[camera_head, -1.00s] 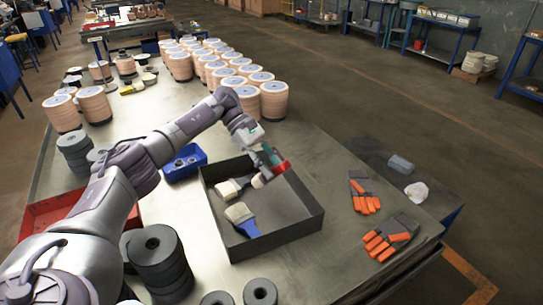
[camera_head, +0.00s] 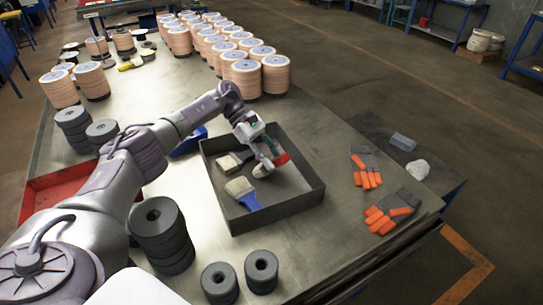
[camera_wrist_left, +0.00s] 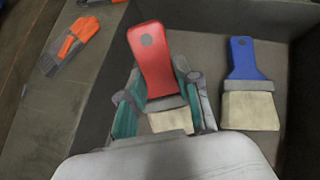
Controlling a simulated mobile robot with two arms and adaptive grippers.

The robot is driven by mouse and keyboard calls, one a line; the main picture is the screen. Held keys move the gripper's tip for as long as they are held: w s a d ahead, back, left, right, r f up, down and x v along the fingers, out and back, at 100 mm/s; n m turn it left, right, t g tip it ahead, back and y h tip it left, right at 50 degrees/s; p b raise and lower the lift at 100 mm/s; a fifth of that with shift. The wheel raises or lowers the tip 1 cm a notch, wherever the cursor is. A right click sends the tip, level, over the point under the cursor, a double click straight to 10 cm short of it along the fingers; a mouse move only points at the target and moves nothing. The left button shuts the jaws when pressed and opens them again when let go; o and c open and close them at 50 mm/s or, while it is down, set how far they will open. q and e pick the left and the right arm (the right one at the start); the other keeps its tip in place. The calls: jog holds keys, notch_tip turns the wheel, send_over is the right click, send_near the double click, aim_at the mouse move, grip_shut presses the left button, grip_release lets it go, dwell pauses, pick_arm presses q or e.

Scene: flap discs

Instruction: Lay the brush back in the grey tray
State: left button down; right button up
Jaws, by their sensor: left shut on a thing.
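A brush with a red handle (camera_head: 282,159) and pale bristles is between the fingers of my left gripper (camera_head: 268,155), over the grey tray (camera_head: 280,211). In the left wrist view, the red handle (camera_wrist_left: 151,62) sticks out past the teal-lined fingers (camera_wrist_left: 160,103), which are shut on the brush, and part of its pale bristles shows near the palm. It is low over the tray; I cannot tell whether it touches the floor. The tray also shows in the wrist view (camera_wrist_left: 290,18). My right gripper is not in view.
Stacks of dark discs (camera_head: 160,232) stand left and in front.

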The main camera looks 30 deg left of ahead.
pick_arm(q)
jog(key=c, duration=0.7)
grip_release()
jog(key=shift+v, duration=3.75)
